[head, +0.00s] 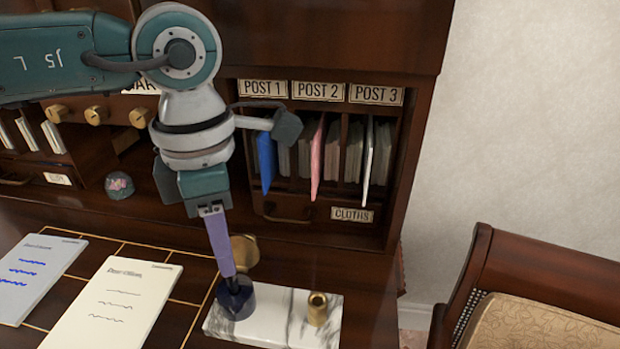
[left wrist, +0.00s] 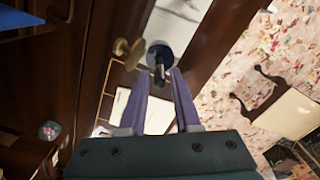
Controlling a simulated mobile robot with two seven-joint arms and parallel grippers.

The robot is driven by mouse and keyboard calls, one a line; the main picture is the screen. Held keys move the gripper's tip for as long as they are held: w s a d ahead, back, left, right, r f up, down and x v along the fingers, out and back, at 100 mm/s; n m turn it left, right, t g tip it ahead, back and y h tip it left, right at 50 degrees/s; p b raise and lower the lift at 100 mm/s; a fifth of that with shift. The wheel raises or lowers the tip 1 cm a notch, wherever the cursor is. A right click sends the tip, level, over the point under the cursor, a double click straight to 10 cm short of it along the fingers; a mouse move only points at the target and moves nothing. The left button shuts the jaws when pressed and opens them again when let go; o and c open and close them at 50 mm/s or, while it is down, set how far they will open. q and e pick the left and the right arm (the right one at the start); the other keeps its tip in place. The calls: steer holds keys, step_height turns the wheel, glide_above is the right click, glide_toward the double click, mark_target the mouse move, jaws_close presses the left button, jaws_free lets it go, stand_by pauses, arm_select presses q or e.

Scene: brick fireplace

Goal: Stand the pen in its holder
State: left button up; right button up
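A short dark upright piece (left wrist: 160,76), which looks like the pen, shows between the fingertips of my left gripper (left wrist: 161,70). Its lower end meets a dark blue round pot (head: 236,302) on a white marble base (head: 272,331). The pot also shows in the left wrist view (left wrist: 158,53). A small brass cup (head: 317,309) stands on the right part of the base. My left gripper (head: 231,275) points down just over the pot. Whether its fingers press on the dark piece cannot be seen. My right gripper is out of view.
A round brass piece (head: 244,252) rises behind the pot. Letters (head: 112,306) lie on the desk to the left. Behind are post slots with blue, pink and white envelopes (head: 368,160). A chair (head: 540,285) stands at the right.

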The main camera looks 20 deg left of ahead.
arm_select(q)
jaws_close()
steer(key=shift+r+p, duration=1.25)
steer(key=shift+r, duration=0.35)
steer(key=shift+r+p, duration=0.95)
steer(key=shift+r, duration=0.3)
